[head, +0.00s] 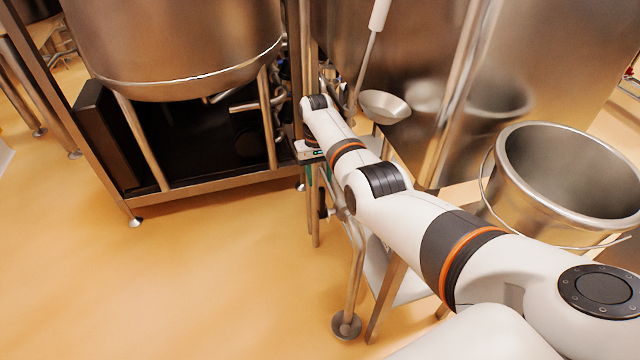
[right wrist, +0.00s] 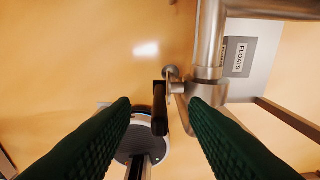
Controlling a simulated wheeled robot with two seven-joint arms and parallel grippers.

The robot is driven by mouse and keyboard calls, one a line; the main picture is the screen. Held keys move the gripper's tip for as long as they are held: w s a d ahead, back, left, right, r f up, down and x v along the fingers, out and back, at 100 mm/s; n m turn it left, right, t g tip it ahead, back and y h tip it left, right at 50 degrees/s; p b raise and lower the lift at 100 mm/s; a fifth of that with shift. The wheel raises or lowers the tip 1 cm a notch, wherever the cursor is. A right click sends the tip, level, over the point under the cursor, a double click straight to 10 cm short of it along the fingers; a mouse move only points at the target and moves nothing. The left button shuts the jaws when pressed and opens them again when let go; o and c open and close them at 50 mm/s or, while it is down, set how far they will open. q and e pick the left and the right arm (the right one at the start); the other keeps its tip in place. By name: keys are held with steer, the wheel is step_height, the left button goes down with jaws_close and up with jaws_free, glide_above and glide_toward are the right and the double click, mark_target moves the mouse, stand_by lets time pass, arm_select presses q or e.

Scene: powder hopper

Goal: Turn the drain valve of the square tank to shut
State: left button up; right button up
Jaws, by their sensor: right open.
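The square tank (head: 420,80) is the large steel vessel at the upper right of the head view. In the right wrist view, a steel pipe (right wrist: 208,48) carries a small drain valve (right wrist: 174,82) with a dark bar-shaped handle (right wrist: 160,108). The handle appears lengthwise between the green fingers of my right gripper (right wrist: 160,122). The gripper is open, with a gap on both sides of the handle. In the head view my right arm reaches in beneath the tank, and its gripper (head: 312,168) is small and partly hidden. My left gripper is not in view.
A steel bucket (head: 575,180) stands at the right, and a ladle (head: 384,106) hangs against the tank. A round vessel (head: 175,40) on a frame stands at the left. A panel marked FLOATS (right wrist: 240,57) lies beside the pipe. The yellow floor (head: 210,270) is clear at lower left.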

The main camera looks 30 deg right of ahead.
step_height(320, 180, up, 7)
steer(key=w, duration=0.1)
steer(key=shift+d, duration=0.1)
stand_by(0.7)
